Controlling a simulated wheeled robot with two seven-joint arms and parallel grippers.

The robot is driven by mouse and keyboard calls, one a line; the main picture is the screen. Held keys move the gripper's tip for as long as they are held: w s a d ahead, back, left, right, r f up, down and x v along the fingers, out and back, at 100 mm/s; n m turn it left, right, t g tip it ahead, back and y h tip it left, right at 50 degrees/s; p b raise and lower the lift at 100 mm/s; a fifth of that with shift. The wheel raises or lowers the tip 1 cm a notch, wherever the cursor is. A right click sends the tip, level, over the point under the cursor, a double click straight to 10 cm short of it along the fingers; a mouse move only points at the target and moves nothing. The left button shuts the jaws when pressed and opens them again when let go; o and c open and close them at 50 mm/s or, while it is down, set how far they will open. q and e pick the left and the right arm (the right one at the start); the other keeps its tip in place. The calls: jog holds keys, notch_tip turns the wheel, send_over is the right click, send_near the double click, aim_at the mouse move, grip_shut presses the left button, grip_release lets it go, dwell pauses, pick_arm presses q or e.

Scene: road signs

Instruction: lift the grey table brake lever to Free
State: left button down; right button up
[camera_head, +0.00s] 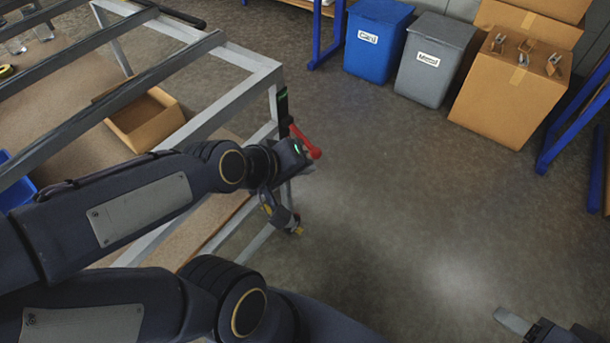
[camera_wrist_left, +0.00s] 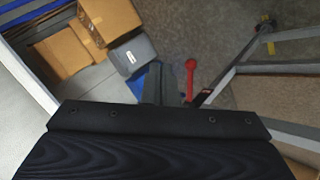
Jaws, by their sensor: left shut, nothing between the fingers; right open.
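The brake lever, with a red arm and a rounded end (camera_head: 308,143), sticks out from the corner post of the grey table frame (camera_head: 240,100). In the left wrist view the red lever (camera_wrist_left: 190,80) is just right of my left gripper's fingers (camera_wrist_left: 166,85). My left gripper (camera_head: 303,168) is shut and empty, close beside and below the lever in the head view; I cannot tell whether they touch. My right gripper (camera_head: 545,325) is open at the bottom right, away from the table, and partly cut off.
A blue bin (camera_head: 376,45), a grey bin (camera_head: 430,65) and a cardboard box (camera_head: 510,95) stand at the back. An open box (camera_head: 145,120) lies inside the table frame. A yellow-marked caster (camera_head: 283,215) is below the post.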

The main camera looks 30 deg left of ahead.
pick_arm(q)
jog(key=w+a+f+n+t+y+b, duration=0.1)
jog(key=w+a+f+n+y+b, duration=0.1)
jog(key=f+n+b, duration=0.4)
jog(key=w+a+f+n+t+y+b, duration=0.2)
jog(key=w+a+f+n+y+b, duration=0.1)
jog(key=f+n+b, duration=0.3)
jog(key=w+a+f+n+t+y+b, duration=0.1)
jog(key=w+a+f+n+y+b, duration=0.2)
jog(key=f, duration=0.6)
jog(key=a+n+b, duration=0.2)
jog(key=n+b, duration=0.1)
jog(key=shift+f+n+t, duration=0.3)
jog(key=shift+f+t, duration=0.1)
pick_arm(e)
notch_tip(320, 180, down, 22)
pick_arm(q)
jog(key=shift+a, duration=0.1)
jog(key=w+b, duration=0.1)
jog(key=w, duration=0.8)
jog(key=shift+w+f+b, duration=0.25)
jog(key=shift+b, duration=0.1)
pick_arm(e)
jog(key=shift+f, duration=0.7)
pick_arm(q)
jog(key=shift+r, duration=0.1)
jog(key=shift+d+r, duration=0.2)
jog(key=shift+d, duration=0.05)
pick_arm(e)
jog(key=shift+r, duration=0.2)
